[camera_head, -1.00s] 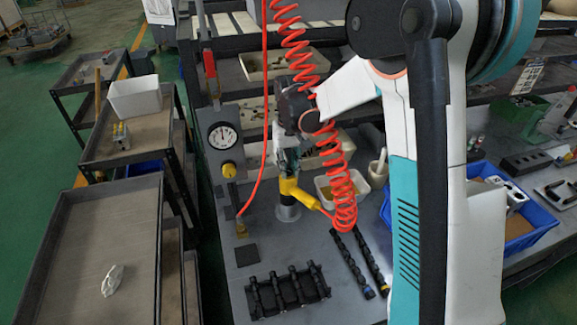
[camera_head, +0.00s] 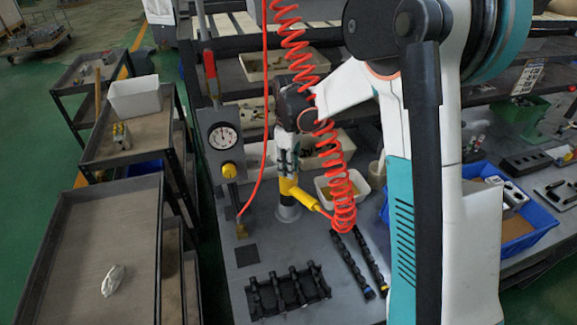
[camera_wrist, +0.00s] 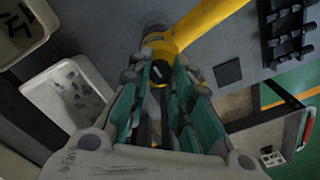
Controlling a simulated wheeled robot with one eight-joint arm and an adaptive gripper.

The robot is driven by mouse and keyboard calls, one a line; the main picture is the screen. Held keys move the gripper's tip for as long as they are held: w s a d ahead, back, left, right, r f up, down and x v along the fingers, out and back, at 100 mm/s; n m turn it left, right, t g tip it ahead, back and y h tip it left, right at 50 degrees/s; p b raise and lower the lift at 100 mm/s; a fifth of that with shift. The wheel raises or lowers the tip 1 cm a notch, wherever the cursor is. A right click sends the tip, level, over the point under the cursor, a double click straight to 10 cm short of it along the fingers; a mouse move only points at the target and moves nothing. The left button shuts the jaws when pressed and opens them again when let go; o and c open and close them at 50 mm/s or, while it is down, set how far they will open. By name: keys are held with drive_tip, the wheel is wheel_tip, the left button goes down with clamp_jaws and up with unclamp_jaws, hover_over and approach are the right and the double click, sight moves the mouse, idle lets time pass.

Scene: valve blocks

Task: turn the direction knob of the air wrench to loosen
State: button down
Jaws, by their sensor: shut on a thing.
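The yellow air wrench (camera_head: 303,195) stands upright on the grey bench, its yellow handle running down to the right to the coiled red hose. In the wrist view its yellow body (camera_wrist: 200,28) crosses the top, and a small dark round knob with a light mark (camera_wrist: 160,71) sits on its end. My gripper (camera_head: 287,160) is directly above the wrench. In the wrist view my gripper (camera_wrist: 161,75) has its green-padded fingers on both sides of the knob, shut on it. The fingers partly hide the knob, and which direction its mark means cannot be read.
The coiled red hose (camera_head: 340,180) hangs close to the right of my gripper. A pressure gauge panel (camera_head: 221,140) stands at left. A black rack (camera_head: 288,290) and two dark camshaft-like bars (camera_head: 352,262) lie in front. A white bin (camera_head: 343,187) is behind the wrench's right side.

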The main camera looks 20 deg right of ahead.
drive_tip(key=shift+n, duration=1.2)
drive_tip(key=c, duration=1.4)
unclamp_jaws()
wheel_tip(320, 180, up, 12)
drive_tip(key=shift+w+r, duration=0.1)
drive_tip(key=shift+w, duration=0.05)
